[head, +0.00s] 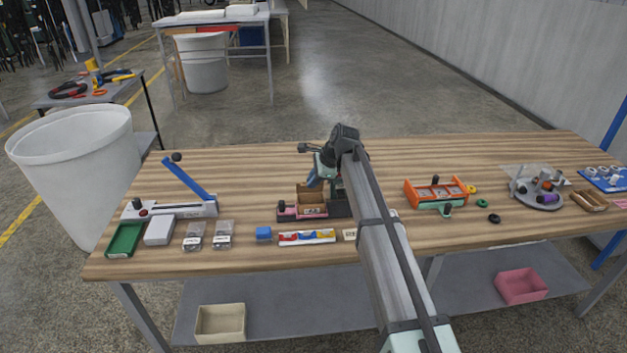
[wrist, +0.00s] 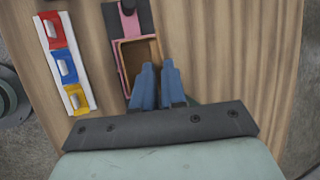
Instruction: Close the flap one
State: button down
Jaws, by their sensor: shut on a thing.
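A small open brown cardboard box (head: 311,200) sits in a pink and dark holder (head: 287,213) in the middle of the table. Its front face bears a small label, too small to read. In the wrist view I look down into the open box (wrist: 124,65). My gripper (wrist: 158,66) has its blue fingers at the right edge of the box, shut on what seems to be a flap there. The fingers hide most of that flap. In the head view my gripper (head: 316,179) is just above and behind the box; my arm covers its right side.
A blue-handled lever device (head: 188,182) and trays stand left. An orange rack (head: 437,191) and a round grey stand (head: 540,194) are right. The table behind the box is clear.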

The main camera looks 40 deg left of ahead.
jog(key=shift+s+d, duration=0.1)
jog(key=shift+d, duration=0.05)
jog(key=shift+s+d+f+n+t+y, duration=0.35)
jog(key=shift+s+d+f+t+y, duration=0.3)
jog(key=shift+t+y, duration=0.4)
jog(key=shift+s+d+f+n+t+y, duration=0.4)
jog(key=shift+f+t+y, duration=0.35)
jog(key=shift+y, duration=0.45)
jog(key=shift+s+d+f+n+t+y, duration=0.35)
jog(key=shift+s+d+f+t+y, duration=0.3)
jog(key=shift+t+y, duration=0.4)
jog(key=shift+w+a, duration=0.1)
jog(key=shift+a, duration=0.05)
jog(key=c, duration=1.3)
grip_release()
jog(key=shift+c, duration=0.2)
jog(key=v, duration=1.3)
jog(key=shift+d, duration=0.5)
